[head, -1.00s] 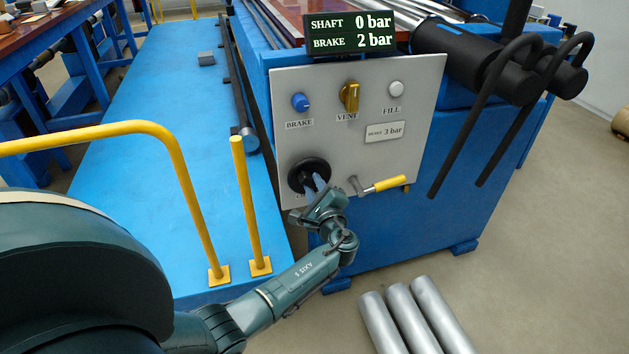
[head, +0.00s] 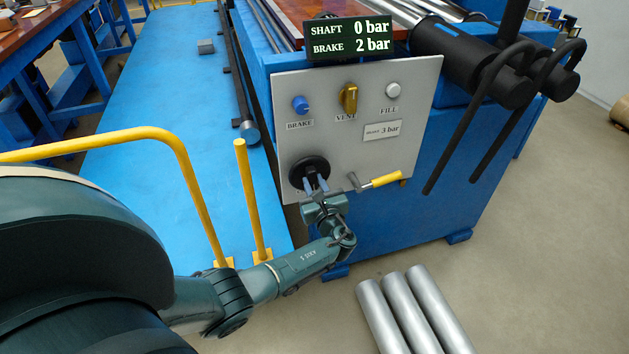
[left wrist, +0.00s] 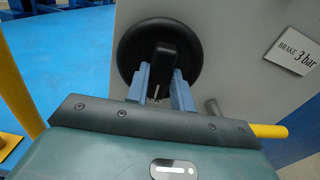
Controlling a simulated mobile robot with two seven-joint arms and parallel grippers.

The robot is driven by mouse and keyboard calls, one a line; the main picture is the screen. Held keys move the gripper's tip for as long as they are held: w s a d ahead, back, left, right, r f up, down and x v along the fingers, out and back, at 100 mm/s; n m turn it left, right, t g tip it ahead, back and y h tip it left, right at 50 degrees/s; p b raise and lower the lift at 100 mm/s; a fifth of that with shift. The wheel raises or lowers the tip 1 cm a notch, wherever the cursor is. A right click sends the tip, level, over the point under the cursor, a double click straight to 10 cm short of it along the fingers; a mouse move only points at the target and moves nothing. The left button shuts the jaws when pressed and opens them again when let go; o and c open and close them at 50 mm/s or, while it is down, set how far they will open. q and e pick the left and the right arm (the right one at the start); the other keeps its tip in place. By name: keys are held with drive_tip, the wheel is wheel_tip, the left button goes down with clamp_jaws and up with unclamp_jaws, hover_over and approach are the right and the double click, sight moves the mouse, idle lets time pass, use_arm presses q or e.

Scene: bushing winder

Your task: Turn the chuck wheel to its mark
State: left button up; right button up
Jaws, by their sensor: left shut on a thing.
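The chuck wheel (head: 308,170) is a round black wheel low on the left of the grey control panel. In the left wrist view the chuck wheel (left wrist: 124,52) shows a raised black grip bar (left wrist: 163,60) across its middle, with a thin pale line near its lower end. My left gripper (head: 316,183) reaches it from below. In the left wrist view my left gripper (left wrist: 160,88) has its two blue fingers on either side of the bar, shut on it. The wheel's mark cannot be made out. My right gripper is not in view.
A crank with a yellow handle (head: 381,181) sits just right of the wheel. Above are a blue brake knob (head: 300,104), a yellow vent knob (head: 348,98) and a white fill button (head: 393,91). Yellow rails (head: 250,195) stand left; silver tubes (head: 410,310) lie below.

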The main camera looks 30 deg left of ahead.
use_arm(q)
drive_tip(key=shift+r, duration=0.15)
drive_tip(key=shift+m, duration=0.5)
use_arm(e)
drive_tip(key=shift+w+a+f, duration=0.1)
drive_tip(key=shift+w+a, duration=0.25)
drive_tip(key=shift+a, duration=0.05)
use_arm(q)
drive_tip(key=o, duration=1)
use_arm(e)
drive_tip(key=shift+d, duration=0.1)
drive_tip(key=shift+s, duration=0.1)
